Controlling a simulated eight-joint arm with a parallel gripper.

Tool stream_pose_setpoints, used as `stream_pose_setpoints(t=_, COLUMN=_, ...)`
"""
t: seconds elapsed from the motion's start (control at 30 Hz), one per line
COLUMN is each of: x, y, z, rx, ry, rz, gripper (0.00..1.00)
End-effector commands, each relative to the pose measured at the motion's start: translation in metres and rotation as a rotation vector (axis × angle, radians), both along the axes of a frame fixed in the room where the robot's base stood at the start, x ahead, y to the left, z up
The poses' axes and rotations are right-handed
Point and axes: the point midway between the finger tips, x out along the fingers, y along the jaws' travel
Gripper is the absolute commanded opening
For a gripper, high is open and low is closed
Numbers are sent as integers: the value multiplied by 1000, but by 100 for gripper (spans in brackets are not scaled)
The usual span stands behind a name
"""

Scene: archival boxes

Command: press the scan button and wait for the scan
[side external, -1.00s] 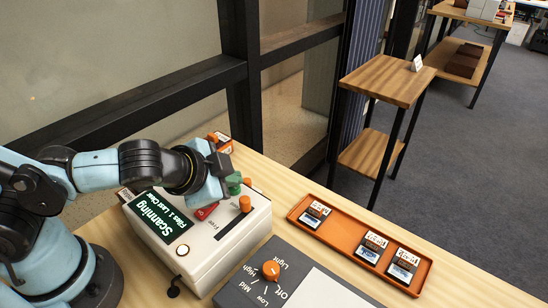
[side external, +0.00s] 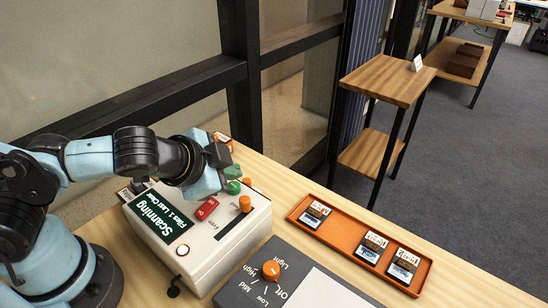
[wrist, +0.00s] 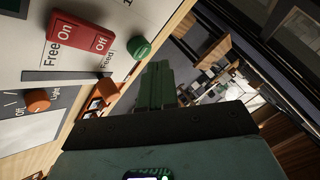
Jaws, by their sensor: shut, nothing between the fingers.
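The white scanner box (side external: 190,262) stands on the wooden table. Its dark display (side external: 160,216) reads "Scanning", with "Files 1 Last Clear" under it. A green round button (side external: 234,187) is on its top face, also in the wrist view (wrist: 138,49). Beside it is a red On/Off switch (side external: 207,208), which also shows in the wrist view (wrist: 80,37). My gripper (side external: 232,172) is just above the green button, with a small gap. Its green fingers are together and empty; they also show in the wrist view (wrist: 154,86).
An orange slider knob (side external: 245,204) stands upright on the scanner. An orange tray (side external: 325,221) with three small labelled cards lies to the right. A grey panel with an orange dial (side external: 271,270) is in front. A small wooden side table (side external: 387,78) stands beyond the table.

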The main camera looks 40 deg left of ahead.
Motion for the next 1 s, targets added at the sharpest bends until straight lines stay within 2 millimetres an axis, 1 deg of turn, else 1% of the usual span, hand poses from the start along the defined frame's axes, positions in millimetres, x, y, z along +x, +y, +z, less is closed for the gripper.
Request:
stream_pose_setpoints(t=0.13, x=0, y=0, z=7, rx=0, ry=0, rz=0, gripper=0)
stream_pose_setpoints(t=0.5, x=0, y=0, z=41, rx=0, ry=0, rz=0, gripper=0)
stream_pose_setpoints(t=0.6, x=0, y=0, z=47, rx=0, ry=0, rz=0, gripper=0)
stream_pose_setpoints(t=0.73, x=0, y=0, z=50, rx=0, ry=0, rz=0, gripper=0)
stream_pose_setpoints(t=1.0, x=0, y=0, z=50, rx=0, ry=0, rz=0, gripper=0)
